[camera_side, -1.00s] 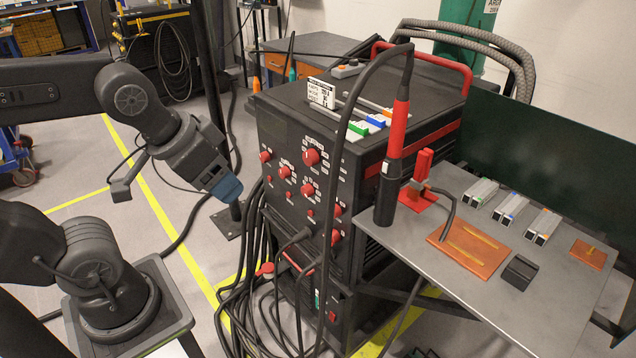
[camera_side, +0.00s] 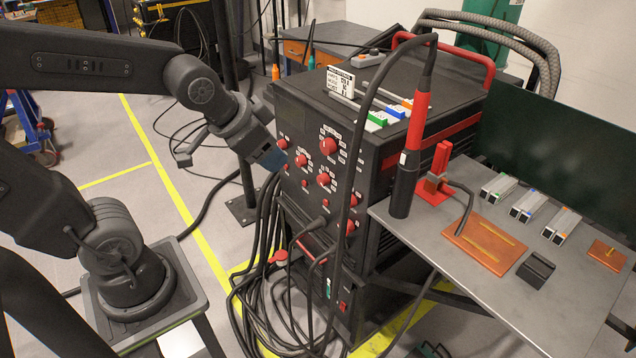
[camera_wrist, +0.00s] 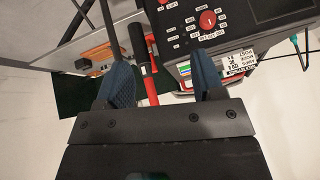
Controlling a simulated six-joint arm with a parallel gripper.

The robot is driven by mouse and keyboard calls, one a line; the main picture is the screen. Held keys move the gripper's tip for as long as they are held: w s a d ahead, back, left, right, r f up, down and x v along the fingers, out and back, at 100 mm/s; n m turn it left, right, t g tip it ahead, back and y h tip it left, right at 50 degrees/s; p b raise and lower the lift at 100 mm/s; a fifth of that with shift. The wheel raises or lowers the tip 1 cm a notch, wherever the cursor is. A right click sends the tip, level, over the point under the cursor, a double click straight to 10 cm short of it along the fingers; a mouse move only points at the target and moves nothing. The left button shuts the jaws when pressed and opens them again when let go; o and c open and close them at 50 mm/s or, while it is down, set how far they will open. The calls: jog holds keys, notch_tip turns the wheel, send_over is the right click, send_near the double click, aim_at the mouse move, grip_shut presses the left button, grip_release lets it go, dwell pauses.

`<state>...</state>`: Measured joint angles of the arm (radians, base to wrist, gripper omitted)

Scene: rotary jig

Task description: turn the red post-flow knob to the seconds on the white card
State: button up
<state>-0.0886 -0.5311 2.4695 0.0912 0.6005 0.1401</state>
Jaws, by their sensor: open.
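Several red knobs sit on the black front panel of the power source (camera_side: 452,98); one large red knob (camera_side: 329,145) is upper right on the panel. Their labels are too small to read, so I cannot tell which is post-flow. The white card (camera_side: 341,80) stands upright on top of the machine; its seconds value is not legible here. It also shows upside down in the wrist view (camera_wrist: 240,62). My gripper (camera_side: 272,160) is open, close to the panel's left side, with nothing visible between its blue fingers (camera_wrist: 160,75). A large red knob (camera_wrist: 208,20) shows beyond the right finger.
A black-and-red torch (camera_side: 415,130) hangs in front of the machine's right side, its cable looping over the panel. A metal table (camera_side: 480,285) with copper plates and small blocks stands to the right. Loose cables (camera_side: 255,270) hang below the panel.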

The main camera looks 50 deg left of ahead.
jog(key=w+a+f+m+t, duration=0.3)
jog(key=w+a+f+m, duration=0.1)
jog(key=w+a+f, duration=0.4)
jog(key=w+a+f+m+t, duration=0.2)
jog(key=w+a+f+m, duration=0.3)
jog(key=w+f, duration=0.3)
jog(key=m+t+h, duration=0.1)
jog(key=t, duration=0.1)
send_near(320, 181)
jog(key=r, duration=0.1)
jog(key=s+f+t, duration=0.4)
jog(key=s+f, duration=0.1)
jog(key=shift+m, duration=0.4)
jog(key=w, duration=1.3)
jog(key=shift+w+a+r, duration=0.1)
jog(key=shift+w+a, duration=0.05)
jog(key=shift+w, duration=0.1)
jog(key=c, duration=0.9)
